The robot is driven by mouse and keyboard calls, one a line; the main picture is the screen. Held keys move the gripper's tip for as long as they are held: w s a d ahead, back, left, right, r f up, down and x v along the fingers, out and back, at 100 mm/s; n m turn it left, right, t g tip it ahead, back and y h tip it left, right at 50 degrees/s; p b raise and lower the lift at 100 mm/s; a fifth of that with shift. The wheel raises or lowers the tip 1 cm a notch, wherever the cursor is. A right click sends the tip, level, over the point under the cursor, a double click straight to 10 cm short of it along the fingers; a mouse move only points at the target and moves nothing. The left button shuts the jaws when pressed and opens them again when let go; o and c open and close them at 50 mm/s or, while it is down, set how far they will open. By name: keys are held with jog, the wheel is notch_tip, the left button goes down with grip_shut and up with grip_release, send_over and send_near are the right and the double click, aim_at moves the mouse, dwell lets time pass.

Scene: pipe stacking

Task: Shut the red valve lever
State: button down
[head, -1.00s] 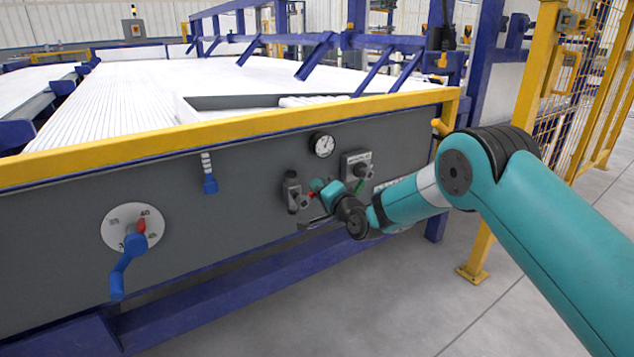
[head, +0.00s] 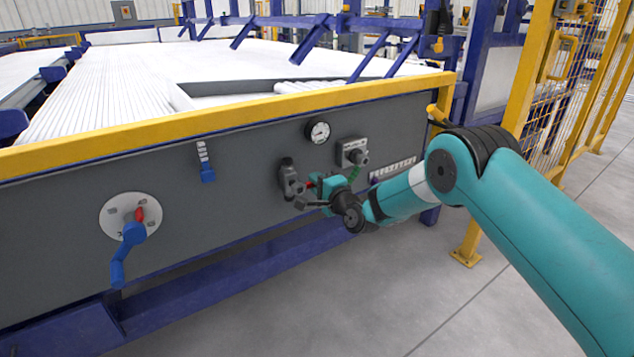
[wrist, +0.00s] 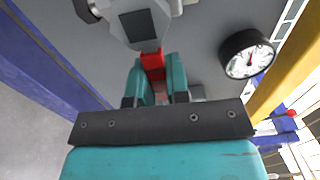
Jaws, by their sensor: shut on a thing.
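The fingers hide the lever's outer end. In the head view only a small bit of the red lever (head: 309,185) shows between the valve body (head: 289,178) and my gripper (head: 315,187). The valve sits on the grey side panel.
A round gauge (head: 318,131) and a grey control box (head: 352,152) are close to the valve. A blue crank (head: 127,245) on a white dial is at the left. A yellow rail (head: 230,122) runs above the panel. Open floor lies in front.

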jog(key=shift+f, duration=0.1)
jog(key=c, duration=1.1)
grip_release()
jog(key=b+v, duration=0.5)
jog(key=v, duration=1.2)
jog(key=shift+d, duration=0.2)
jog(key=shift+s, duration=0.15)
